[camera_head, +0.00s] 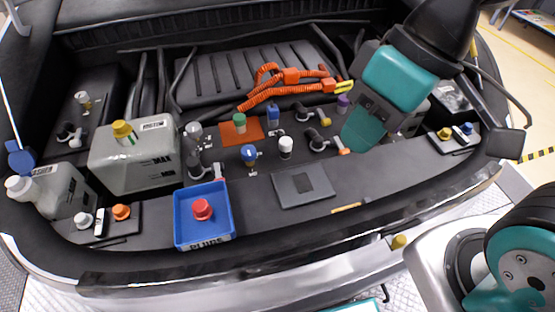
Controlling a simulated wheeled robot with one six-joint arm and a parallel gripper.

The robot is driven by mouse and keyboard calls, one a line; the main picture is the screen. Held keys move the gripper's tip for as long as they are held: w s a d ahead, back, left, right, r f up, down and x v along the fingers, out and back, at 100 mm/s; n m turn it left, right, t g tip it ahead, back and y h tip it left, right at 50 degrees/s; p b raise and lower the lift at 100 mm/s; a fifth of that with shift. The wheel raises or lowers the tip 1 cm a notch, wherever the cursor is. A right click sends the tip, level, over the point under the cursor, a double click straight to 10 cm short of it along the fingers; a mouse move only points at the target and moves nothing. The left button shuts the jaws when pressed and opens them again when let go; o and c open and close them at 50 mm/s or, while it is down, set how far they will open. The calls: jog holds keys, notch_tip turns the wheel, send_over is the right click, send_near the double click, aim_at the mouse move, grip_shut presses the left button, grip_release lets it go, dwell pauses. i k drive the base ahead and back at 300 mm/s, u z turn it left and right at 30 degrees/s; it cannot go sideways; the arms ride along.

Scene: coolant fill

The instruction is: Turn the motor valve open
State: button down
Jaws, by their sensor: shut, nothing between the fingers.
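I cannot tell for sure which fitting is the motor valve. A dark valve with an orange-tipped lever (344,151) stands just left of my gripper, on the right half of the deck. My gripper (358,140) hangs over the right half of the bay, pointing down, teal and dark. It is shut and empty. Its tips are close to the orange-tipped lever; contact is unclear. The gripper hides part of the deck behind it.
A blue tray (182,225) with a red cap (202,209) sits at the front. A grey tank (150,165) and a white-capped jug (62,195) stand left. An orange coiled cable (270,88) lies behind several capped fittings. A flat grey plate (289,191) lies front centre.

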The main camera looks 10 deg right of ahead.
aim_at(194, 130)
jog(key=z, duration=1.85)
jog(key=k, duration=0.95)
jog(key=u, duration=1.95)
jog(key=i, duration=0.5)
jog(key=u, duration=0.05)
